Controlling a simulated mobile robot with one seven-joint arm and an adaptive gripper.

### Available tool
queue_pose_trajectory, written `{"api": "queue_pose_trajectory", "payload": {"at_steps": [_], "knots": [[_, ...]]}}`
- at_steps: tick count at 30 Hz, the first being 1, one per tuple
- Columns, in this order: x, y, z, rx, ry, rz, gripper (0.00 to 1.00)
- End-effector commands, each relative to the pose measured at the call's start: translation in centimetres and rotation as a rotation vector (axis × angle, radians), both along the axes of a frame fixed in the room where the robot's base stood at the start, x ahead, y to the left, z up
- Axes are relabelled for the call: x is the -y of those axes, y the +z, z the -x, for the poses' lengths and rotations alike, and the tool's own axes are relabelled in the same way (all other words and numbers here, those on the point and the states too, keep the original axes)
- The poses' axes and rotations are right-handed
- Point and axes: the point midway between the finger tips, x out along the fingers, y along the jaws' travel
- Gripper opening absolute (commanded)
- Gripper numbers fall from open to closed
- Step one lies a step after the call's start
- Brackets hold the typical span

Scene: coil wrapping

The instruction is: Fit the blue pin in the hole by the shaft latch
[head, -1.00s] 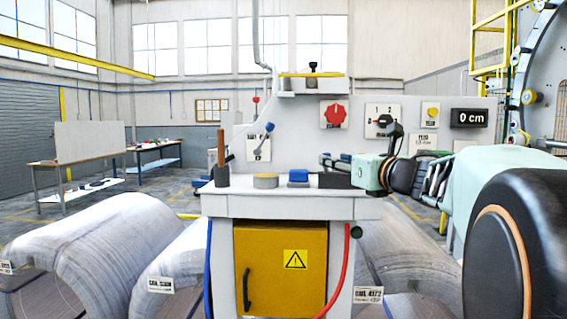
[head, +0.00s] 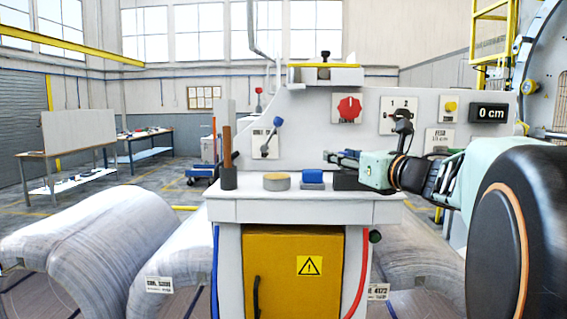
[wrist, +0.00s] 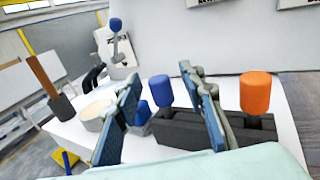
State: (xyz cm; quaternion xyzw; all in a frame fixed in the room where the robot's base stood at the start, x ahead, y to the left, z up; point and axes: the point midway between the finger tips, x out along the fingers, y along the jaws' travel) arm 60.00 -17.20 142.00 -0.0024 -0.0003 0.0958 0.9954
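The blue pin (wrist: 160,90) stands upright in a dark block (wrist: 178,132) in the wrist view. An orange-headed pin (wrist: 256,92) stands in the same block to its right. My gripper (wrist: 160,82) is open, its two blue-padded fingers on either side of the blue pin in the picture, with gaps to it. In the head view my gripper (head: 335,157) is over the right part of the bench, above the dark block (head: 345,181); the pin cannot be made out there. A black-knobbed fixture with a yellow bar (head: 325,66) tops the panel. I cannot tell the latch or its hole for certain.
On the white bench (head: 290,211) stand a dark cup (head: 229,178) with a brown handle, a round tan-topped roll (head: 276,182) and a blue item (head: 312,177). A blue-knobbed lever (head: 273,131) juts from the panel behind. Large coils (head: 90,235) lie around the bench.

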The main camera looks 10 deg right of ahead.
Motion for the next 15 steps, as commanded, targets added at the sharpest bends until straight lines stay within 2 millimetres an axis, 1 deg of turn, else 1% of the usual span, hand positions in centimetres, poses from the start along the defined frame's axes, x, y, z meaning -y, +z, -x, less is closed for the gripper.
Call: {"api": "queue_pose_trajectory", "payload": {"at_steps": [3,4,13,15], "knots": [[0.01,-0.01,0.0,0.0,0.0,0.0,0.37],[0.01,-0.01,0.0,0.0,0.0,0.0,0.35],[0.0,-0.01,-0.02,0.0,0.0,0.0,0.02],[-0.01,0.0,-0.02,0.0,0.0,0.0,0.0]]}}
